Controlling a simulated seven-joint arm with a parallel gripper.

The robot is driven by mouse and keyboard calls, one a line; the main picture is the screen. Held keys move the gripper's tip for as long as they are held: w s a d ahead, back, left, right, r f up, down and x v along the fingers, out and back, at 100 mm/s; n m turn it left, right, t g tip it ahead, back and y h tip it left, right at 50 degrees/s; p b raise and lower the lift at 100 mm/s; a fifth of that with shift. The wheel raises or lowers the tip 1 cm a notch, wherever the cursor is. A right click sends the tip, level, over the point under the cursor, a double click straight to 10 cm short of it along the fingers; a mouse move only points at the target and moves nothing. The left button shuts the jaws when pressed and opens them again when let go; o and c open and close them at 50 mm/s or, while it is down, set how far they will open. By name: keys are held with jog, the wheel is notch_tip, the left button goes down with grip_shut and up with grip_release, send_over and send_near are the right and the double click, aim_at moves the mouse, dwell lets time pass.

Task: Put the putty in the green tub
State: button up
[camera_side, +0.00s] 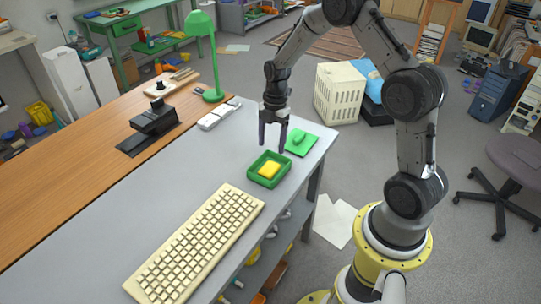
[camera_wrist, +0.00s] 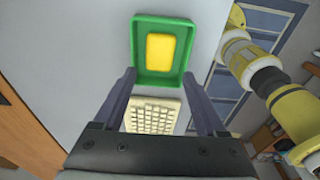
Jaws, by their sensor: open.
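The green tub (camera_side: 256,180) stands on the grey table near its right edge. A yellow block (camera_side: 269,169) lies inside the tub; it may be the putty, but I cannot tell for sure. In the wrist view the tub (camera_wrist: 139,50) and the yellow block (camera_wrist: 160,54) show beyond my fingertips. My gripper (camera_side: 273,148) points down above the table, just behind the tub in the side view, with its fingers apart and nothing between them. In the wrist view my gripper (camera_wrist: 159,78) is also open and empty.
A green lump (camera_side: 298,138) lies on a flat green sheet (camera_side: 305,149) behind the tub, at the table's corner. A cream keyboard (camera_side: 195,245) lies in front. A green lamp (camera_side: 203,50), a white object (camera_side: 217,116) and a black device (camera_side: 150,128) stand farther left. Bare tabletop lies left of the tub.

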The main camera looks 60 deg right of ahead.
jog(key=s+a+r+m+t, duration=0.1)
jog(key=s+a+r+m, duration=0.2)
jog(key=r, duration=0.4)
jog(key=s+a+r+m+t+h, duration=0.1)
jog(key=s+a+r+m, duration=0.25)
jog(key=r, duration=0.25)
jog(key=s+a+r+m+t, duration=0.1)
jog(key=s+a+r+m, duration=0.25)
jog(key=r, duration=0.35)
jog(key=s+a+r+m+t, duration=0.1)
jog(key=s+m, duration=0.3)
jog(key=s, duration=0.2)
jog(key=s+a+r+m+t, duration=0.1)
jog(key=s+a+m, duration=0.1)
jog(key=s+m, duration=0.2)
jog(key=s, duration=0.3)
jog(key=shift+s+r+t, duration=0.3)
jog(key=shift+r, duration=0.05)
